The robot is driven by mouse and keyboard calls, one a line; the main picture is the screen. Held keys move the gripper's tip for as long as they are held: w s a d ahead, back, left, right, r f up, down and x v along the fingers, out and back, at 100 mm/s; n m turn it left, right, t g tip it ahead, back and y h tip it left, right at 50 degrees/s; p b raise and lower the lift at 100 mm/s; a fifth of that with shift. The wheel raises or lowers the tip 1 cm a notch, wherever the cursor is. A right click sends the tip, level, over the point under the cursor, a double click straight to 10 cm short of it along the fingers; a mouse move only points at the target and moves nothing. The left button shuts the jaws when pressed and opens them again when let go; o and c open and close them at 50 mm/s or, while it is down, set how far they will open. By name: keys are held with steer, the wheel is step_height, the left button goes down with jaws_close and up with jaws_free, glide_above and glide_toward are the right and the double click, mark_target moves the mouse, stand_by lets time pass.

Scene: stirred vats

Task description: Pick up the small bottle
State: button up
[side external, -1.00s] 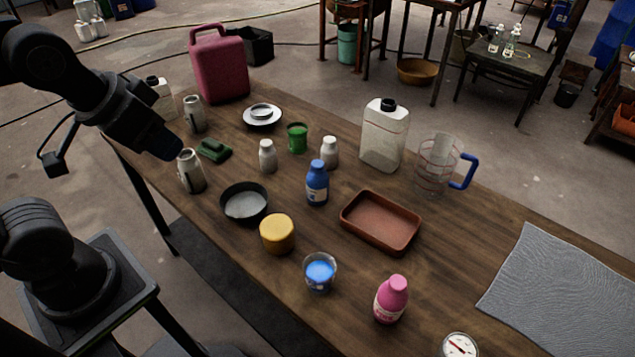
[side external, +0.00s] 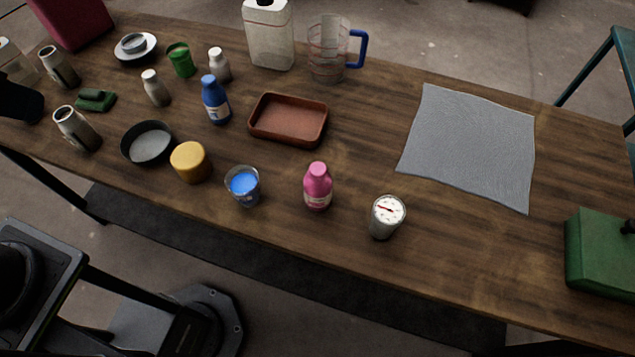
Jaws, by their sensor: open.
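Several small bottles stand upright on the wooden table (side external: 470,270). A blue bottle (side external: 215,103) with a pale label stands left of the brown tray. A pink bottle (side external: 318,188) stands near the front edge. Two small white bottles, one (side external: 156,90) and another (side external: 219,66), stand behind and left of the blue one. I cannot tell which is the small bottle meant. Only the dark end of my gripper (side external: 18,101) shows at the left edge, apart from all these bottles. It is open; its fingertips are not clear.
A blue-filled glass (side external: 243,187), yellow jar (side external: 190,163), black dish (side external: 146,144) and brown tray (side external: 289,119) crowd the left half. A white canister (side external: 269,37) and measuring jug (side external: 327,52) stand behind.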

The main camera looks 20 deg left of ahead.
steer(key=shift+o, duration=0.3)
steer(key=o, duration=0.8)
steer(key=m+t+y, duration=0.5)
steer(key=m+y, duration=0.3)
steer(key=m, duration=2.1)
glide_toward(216, 99)
steer(key=x, duration=0.9)
steer(key=f+x, duration=0.1)
steer(key=x, duration=0.3)
steer(key=shift+s, duration=0.15)
